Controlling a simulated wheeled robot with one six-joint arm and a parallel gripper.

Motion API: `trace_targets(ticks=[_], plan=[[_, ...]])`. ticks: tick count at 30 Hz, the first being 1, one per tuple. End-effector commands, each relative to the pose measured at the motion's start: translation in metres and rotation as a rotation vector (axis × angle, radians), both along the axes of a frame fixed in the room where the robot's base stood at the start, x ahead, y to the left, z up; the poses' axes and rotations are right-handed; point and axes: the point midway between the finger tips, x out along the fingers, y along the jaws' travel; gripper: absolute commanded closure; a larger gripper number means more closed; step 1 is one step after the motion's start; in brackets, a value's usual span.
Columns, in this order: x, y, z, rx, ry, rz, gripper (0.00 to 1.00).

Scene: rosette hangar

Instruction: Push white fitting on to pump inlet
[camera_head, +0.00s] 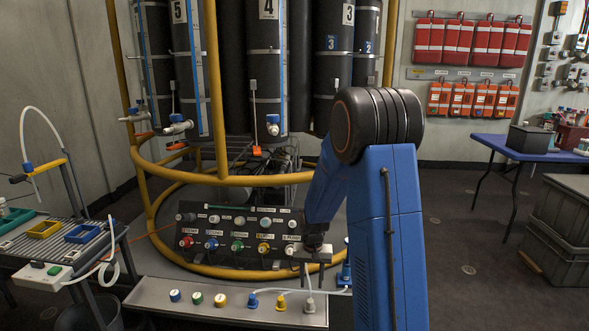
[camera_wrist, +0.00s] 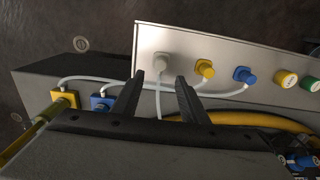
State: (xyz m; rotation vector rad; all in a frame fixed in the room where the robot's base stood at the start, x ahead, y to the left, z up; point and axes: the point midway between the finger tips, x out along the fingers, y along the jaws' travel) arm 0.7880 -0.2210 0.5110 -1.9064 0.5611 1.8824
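The white fitting (camera_head: 309,303) stands on the light grey ledge, right of the yellow fitting (camera_head: 281,302). It also shows in the wrist view (camera_wrist: 161,62), beyond and between my fingertips, with a pale hose running back from it. My gripper (camera_head: 313,275) is above the white fitting, pointing down. In the wrist view my gripper (camera_wrist: 157,84) has its two dark fingers apart with nothing clasped. A dark sloping panel (camera_head: 222,258) behind the ledge carries several coloured ports, including a white one (camera_head: 290,249). I cannot tell which port is the pump inlet.
The ledge (camera_head: 145,291) also holds a blue fitting (camera_head: 253,301) and several coloured caps at left. Yellow rails (camera_head: 222,180) and tall black cylinders stand behind the panel. A side table (camera_head: 60,245) with trays is at left. Dark floor is open at right.

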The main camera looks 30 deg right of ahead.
Motion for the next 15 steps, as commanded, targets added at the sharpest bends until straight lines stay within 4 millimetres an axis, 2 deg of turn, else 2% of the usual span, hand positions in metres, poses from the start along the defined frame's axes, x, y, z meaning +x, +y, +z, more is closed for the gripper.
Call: trace_targets(ticks=[6, 15], plan=[[0.005, -0.006, -0.015, 0.004, 0.011, -0.017, 0.60], [0.005, -0.007, -0.016, 0.003, 0.012, -0.018, 0.60]])
